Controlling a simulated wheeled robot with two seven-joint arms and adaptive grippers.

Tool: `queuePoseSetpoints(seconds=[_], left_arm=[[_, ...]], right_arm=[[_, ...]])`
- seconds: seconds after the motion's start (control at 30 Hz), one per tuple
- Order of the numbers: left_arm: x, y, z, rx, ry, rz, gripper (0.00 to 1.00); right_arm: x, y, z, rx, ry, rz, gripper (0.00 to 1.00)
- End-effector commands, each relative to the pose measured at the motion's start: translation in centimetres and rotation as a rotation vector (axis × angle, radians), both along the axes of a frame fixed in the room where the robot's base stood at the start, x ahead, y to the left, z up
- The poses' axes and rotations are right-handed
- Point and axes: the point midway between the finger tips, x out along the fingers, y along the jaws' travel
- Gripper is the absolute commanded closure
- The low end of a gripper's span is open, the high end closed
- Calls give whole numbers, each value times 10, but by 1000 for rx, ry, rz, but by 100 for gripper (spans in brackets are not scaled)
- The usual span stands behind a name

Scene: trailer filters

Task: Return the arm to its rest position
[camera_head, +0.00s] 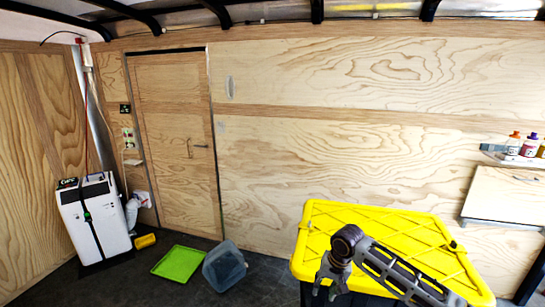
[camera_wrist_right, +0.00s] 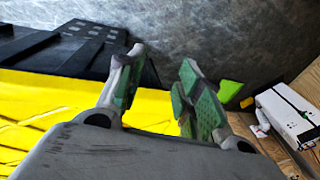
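My right arm (camera_head: 395,272) comes in from the lower right in the head view, in front of the yellow lid (camera_head: 400,222) of a dark tote. My right gripper (camera_head: 332,284) hangs at the arm's end by the lid's near left side. The yellow lid (camera_wrist_right: 50,105) and the tote's black side (camera_wrist_right: 75,50) lie left of the fingers there. I cannot tell whether the gripper touches the lid. My left gripper is not in view.
A green tray (camera_head: 179,263) and a clear bin (camera_head: 224,266) lie on the dark floor (camera_head: 262,285) left of the tote. A white machine (camera_head: 92,219) stands at the far left. Bottles (camera_head: 514,145) stand on a right-hand shelf above a wooden panel (camera_head: 508,197).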

Motion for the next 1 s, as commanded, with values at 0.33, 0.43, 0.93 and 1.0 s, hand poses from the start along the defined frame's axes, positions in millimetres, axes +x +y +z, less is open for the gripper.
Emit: queuePoseSetpoints(seconds=[0.33,0.43,0.93,1.0], left_arm=[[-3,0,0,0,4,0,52],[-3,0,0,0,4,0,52],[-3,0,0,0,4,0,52],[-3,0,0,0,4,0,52]], right_arm=[[26,-15,-101,45,-90,-10,64],[27,-23,-132,44,-114,-10,64],[-32,-72,-304,-35,-176,30,64],[-48,-80,-329,-52,-177,43,64]])
